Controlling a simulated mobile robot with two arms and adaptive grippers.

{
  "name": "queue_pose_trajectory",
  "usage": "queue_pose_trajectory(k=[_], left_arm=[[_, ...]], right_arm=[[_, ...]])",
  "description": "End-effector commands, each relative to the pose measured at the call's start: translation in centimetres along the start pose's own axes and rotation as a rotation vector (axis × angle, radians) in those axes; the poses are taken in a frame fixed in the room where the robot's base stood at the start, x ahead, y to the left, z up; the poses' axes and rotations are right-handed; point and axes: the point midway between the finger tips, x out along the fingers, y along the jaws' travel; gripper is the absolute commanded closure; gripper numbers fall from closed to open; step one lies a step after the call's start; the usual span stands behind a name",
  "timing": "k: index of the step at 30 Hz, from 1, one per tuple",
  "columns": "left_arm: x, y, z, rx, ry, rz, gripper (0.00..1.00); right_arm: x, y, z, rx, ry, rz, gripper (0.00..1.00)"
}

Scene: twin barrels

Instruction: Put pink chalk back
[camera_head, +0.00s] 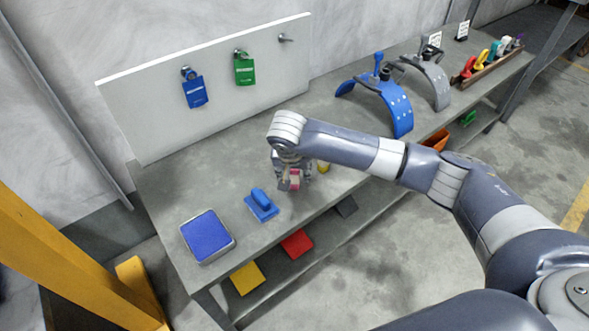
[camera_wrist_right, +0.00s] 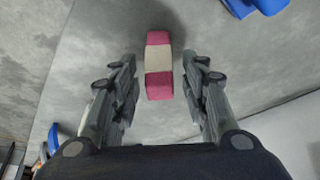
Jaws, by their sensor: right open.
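The pink chalk (camera_wrist_right: 158,82) is a small pink block with a pale band around its middle. In the wrist view it lies on the grey bench top, between and slightly beyond the fingertips of my right gripper (camera_wrist_right: 159,66). The fingers are open, with a gap on each side of it. In the head view the pink chalk (camera_head: 295,180) shows at the fingers of my right gripper (camera_head: 290,180), near the bench's front edge, partly hidden by them. My left gripper is not in view.
A yellow piece (camera_head: 323,167) shows just right of the gripper, partly hidden. A blue handled block (camera_head: 261,205) and a blue pad (camera_head: 206,236) are left. A blue arched stand (camera_head: 388,98) and a rack of coloured items (camera_head: 490,66) are right. The bench (camera_head: 165,190) is clear behind.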

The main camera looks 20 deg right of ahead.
Motion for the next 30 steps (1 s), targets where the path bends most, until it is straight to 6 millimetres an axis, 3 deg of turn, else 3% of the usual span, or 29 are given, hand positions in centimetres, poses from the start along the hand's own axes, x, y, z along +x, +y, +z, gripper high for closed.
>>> queue_pose_trajectory(k=[7,21,30], left_arm=[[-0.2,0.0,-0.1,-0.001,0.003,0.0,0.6],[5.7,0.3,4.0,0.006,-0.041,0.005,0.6],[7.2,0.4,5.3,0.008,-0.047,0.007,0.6]], right_arm=[[-1.1,-0.1,-0.2,0.0,0.001,-0.003,0.59],[-9.6,-0.1,-0.2,0.0,0.001,-0.003,0.59],[-12.2,-0.1,-0.1,0.001,0.0,-0.001,0.59]])
